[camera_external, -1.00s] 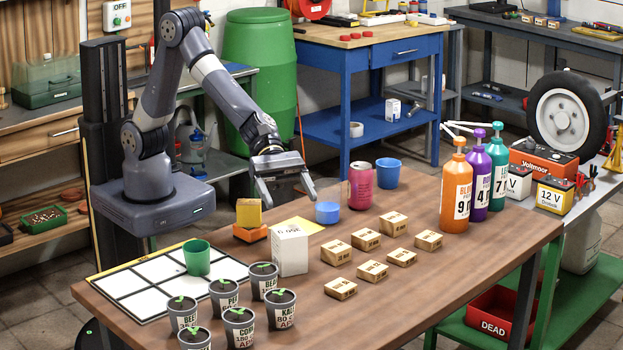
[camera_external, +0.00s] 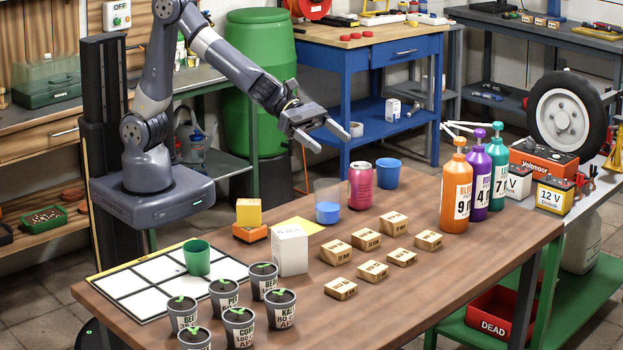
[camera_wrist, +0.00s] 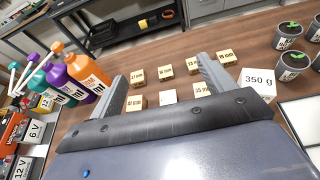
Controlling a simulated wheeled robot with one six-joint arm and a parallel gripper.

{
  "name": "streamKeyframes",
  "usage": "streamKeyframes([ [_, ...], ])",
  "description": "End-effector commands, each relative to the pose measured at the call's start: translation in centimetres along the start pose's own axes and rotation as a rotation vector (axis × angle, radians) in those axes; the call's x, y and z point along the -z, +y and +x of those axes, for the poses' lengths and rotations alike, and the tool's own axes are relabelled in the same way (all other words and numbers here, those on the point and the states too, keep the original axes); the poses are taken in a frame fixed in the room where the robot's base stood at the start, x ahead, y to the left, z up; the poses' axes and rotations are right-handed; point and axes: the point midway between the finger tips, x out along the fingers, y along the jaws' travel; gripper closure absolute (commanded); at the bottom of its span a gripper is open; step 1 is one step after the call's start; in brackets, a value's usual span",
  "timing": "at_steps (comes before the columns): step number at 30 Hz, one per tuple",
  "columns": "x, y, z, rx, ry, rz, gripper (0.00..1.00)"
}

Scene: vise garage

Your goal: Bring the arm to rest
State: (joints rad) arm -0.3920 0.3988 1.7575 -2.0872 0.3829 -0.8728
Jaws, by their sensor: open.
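My arm reaches out over the far side of the brown table (camera_external: 400,285). My gripper (camera_external: 332,138) is raised well above the tabletop. Its two fingers are spread apart with nothing between them. In the wrist view my gripper (camera_wrist: 165,85) also shows both fingers apart, with small wooden blocks (camera_wrist: 166,70) on the table beyond. A clear cup with blue contents (camera_external: 327,210) and a pink can (camera_external: 361,185) stand on the table below the gripper, apart from it.
Pump bottles (camera_external: 457,190) stand at the table's right side. A white box (camera_external: 290,250), a yellow block on an orange base (camera_external: 249,213), a green cup (camera_external: 196,258) on a white grid and several potted seedlings (camera_external: 239,327) fill the left. A blue cup (camera_external: 388,173) stands at the back.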

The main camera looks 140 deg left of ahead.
Motion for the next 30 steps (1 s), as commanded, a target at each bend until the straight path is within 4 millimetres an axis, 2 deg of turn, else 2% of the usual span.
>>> streamKeyframes([
  [3, -0.3, 2.2, -1.4, -0.055, -0.001, -0.021, 0.22],
  [15, -0.3, 8.5, -6.4, -0.226, 0.001, -0.088, 0.22],
  [30, 0.5, 15.1, -13.8, -0.444, 0.014, -0.180, 0.22],
])
